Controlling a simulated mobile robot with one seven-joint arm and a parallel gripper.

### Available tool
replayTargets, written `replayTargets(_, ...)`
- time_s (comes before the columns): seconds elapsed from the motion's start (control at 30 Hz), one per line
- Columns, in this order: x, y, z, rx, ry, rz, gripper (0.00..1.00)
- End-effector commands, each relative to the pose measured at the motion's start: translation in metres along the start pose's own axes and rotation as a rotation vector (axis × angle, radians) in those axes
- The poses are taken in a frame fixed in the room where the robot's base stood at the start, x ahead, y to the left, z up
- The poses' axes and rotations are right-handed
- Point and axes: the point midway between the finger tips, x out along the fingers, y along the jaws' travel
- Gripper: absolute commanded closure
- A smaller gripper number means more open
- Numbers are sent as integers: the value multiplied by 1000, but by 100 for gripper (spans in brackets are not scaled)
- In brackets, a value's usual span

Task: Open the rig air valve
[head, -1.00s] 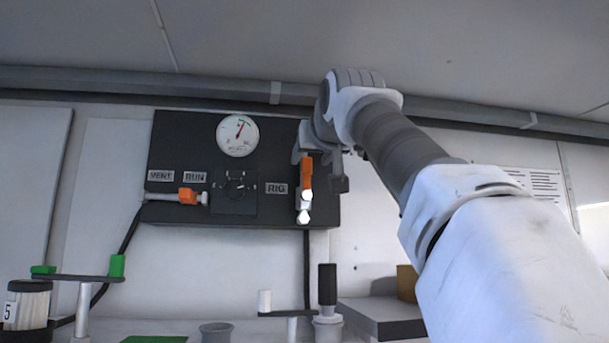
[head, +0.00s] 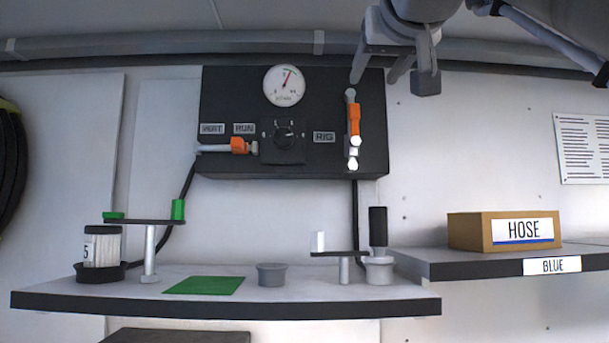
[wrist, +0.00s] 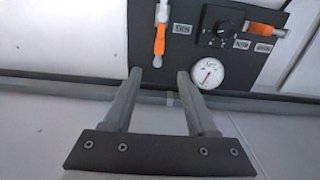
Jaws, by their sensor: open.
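The rig air valve has an orange handle (head: 354,118) at the right end of the black panel, right of the RIG label (head: 324,137). The handle is upright, in line with its short vertical pipe. It also shows in the wrist view, an orange handle (wrist: 160,40) beyond the fingertips. My gripper (head: 392,78) is at the top of the head view, above and right of the valve. In the wrist view my gripper (wrist: 160,74) is open with nothing between its fingers, apart from the handle.
The panel (head: 225,100) also carries a gauge (head: 284,86), a black knob (head: 284,136) and a second orange handle (head: 239,145) lying horizontal. Below are a shelf (head: 330,301) with fittings and a HOSE box (head: 480,232). A pipe (head: 150,45) runs along the wall above.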

Motion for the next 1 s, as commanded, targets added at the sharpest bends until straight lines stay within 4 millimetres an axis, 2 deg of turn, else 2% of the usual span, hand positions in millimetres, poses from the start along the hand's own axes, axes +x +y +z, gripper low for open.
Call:
replayTargets(0.23, 1, 0, 3, -1, -6, 0, 43)
replayTargets(0.37, 4, 0, 22, -4, -51, -1, 43)
replayTargets(0.47, 8, 1, 51, -9, -117, -3, 43)
replayTargets(0.67, 11, 3, 128, -18, -273, -7, 43)
replayTargets(0.87, 2, 4, 211, -22, -427, -10, 43)
replayTargets(1.0, -11, 5, 273, -21, -536, -13, 43)
